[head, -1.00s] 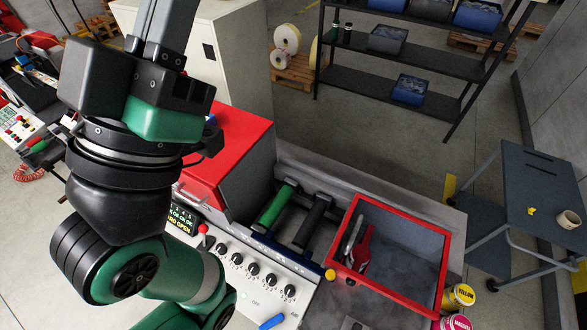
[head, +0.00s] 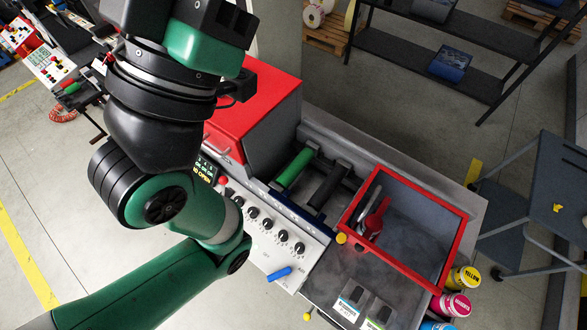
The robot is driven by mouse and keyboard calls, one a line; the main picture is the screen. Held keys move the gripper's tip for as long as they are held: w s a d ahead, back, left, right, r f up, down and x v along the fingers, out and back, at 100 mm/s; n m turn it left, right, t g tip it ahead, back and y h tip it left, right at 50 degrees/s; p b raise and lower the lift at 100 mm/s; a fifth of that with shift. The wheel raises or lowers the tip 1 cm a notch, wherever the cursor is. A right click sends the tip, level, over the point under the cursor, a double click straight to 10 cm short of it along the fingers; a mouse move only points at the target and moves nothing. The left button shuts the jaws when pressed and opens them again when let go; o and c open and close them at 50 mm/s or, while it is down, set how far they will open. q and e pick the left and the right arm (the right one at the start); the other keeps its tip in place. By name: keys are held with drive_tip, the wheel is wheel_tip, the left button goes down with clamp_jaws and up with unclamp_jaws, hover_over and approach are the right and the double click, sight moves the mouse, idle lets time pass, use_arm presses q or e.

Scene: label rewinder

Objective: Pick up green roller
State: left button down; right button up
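The green roller (head: 293,170) lies in the machine's open bay, just right of the red cover, with its far end in a dark mount. A dark roller (head: 330,187) lies beside it on the right, roughly parallel. My green and black arm comes in from the lower left and rises across the left of the view. Its wrist runs out of the top edge, so its gripper fingers are not seen. No gripper touches the green roller. My other gripper is not in view.
The red cover (head: 255,105) stands left of the roller bay. A red-rimmed bin (head: 420,200) holding red-handled tools is to the right. A knob panel (head: 270,228) runs along the front. Ink tins (head: 452,305) stand at the lower right; a dark shelf (head: 470,65) is behind.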

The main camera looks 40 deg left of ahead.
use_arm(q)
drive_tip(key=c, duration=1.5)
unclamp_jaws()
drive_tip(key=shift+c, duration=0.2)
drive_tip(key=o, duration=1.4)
